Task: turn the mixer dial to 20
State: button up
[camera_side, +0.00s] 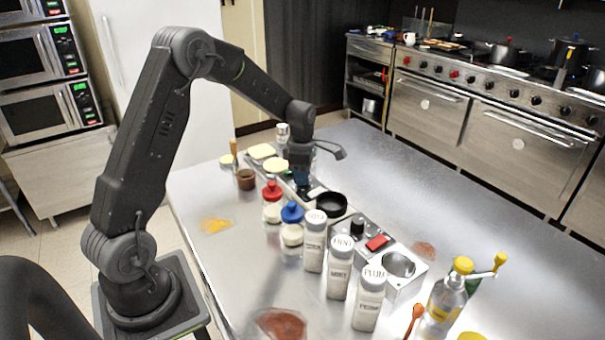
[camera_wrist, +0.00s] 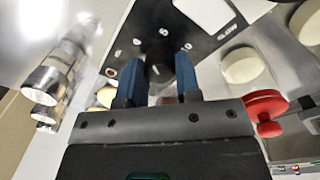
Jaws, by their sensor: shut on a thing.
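The mixer dial (camera_wrist: 160,72) is a dark knob on a black panel (camera_wrist: 205,45) with small pale numerals around it, seen in the wrist view. My gripper (camera_wrist: 158,62) has its two blue fingers on either side of the dial, shut on it. Which numeral the dial points to cannot be read. In the side view my gripper (camera_side: 301,178) points down at the far part of the long grey appliance on the table, and it hides the dial there.
Near the gripper stand a red-lidded jar (camera_side: 272,203), a blue-lidded jar (camera_side: 292,224) and a brown cup (camera_side: 246,179). A black round dish (camera_side: 331,204), another black knob (camera_side: 357,223) and a red switch (camera_side: 377,242) lie nearer. White labelled bottles (camera_side: 340,268) stand in front. The table's right side is mostly clear.

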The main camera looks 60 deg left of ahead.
jog(key=m, duration=0.5)
jog(key=shift+m, duration=0.3)
jog(key=m, duration=1.1)
jog(key=shift+a+h, duration=0.1)
jog(key=shift+h, duration=0.3)
jog(key=m, duration=0.9)
jog(key=shift+m, duration=0.4)
jog(key=m, duration=0.4)
jog(key=shift+m+g, duration=0.3)
jog(key=m, duration=1)
jog(key=shift+w, duration=0.1)
jog(key=shift+m, duration=0.4)
